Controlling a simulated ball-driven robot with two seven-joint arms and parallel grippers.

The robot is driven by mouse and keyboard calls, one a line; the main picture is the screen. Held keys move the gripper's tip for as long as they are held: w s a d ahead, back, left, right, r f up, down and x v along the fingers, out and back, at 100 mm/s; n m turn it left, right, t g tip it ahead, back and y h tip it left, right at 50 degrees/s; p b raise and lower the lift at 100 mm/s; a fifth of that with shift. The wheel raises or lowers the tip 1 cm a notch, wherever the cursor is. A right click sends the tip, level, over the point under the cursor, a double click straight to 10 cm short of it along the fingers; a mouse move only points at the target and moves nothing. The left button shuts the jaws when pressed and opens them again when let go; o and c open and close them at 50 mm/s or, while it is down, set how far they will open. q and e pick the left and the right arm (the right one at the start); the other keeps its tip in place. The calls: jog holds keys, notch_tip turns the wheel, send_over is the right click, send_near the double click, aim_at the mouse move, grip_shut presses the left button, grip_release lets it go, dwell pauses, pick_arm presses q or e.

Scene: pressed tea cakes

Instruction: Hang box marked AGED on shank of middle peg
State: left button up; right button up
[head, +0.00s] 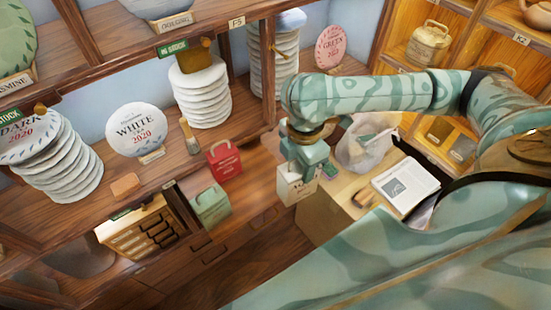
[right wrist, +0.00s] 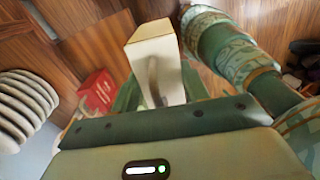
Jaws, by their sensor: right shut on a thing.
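My right gripper (head: 306,160) points down at the end of the patterned green arm. It is shut on a cream box (head: 292,190), which hangs below it in the head view. Marks show on the box's front, but I cannot read them. In the right wrist view the cream box (right wrist: 153,58) stands out between the fingers (right wrist: 152,97). A red box (head: 226,165) and a green box (head: 210,208) are by the shelf front, left of the held box. My left gripper is not in view.
A wooden shelf with stacks of white tea cakes (head: 205,95) is at the left.

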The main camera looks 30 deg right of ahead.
jog(key=shift+a+n, duration=0.1)
jog(key=shift+n, duration=0.9)
jog(key=shift+w, duration=0.1)
jog(key=w+d+f+b, duration=0.2)
jog(key=w+f, duration=1)
jog(key=w, duration=0.1)
jog(key=shift+w+d+f+b, duration=0.25)
jog(key=shift+w+b, duration=0.05)
jog(key=shift+b, duration=0.1)
jog(key=shift+f, duration=0.2)
jog(key=o, duration=1.3)
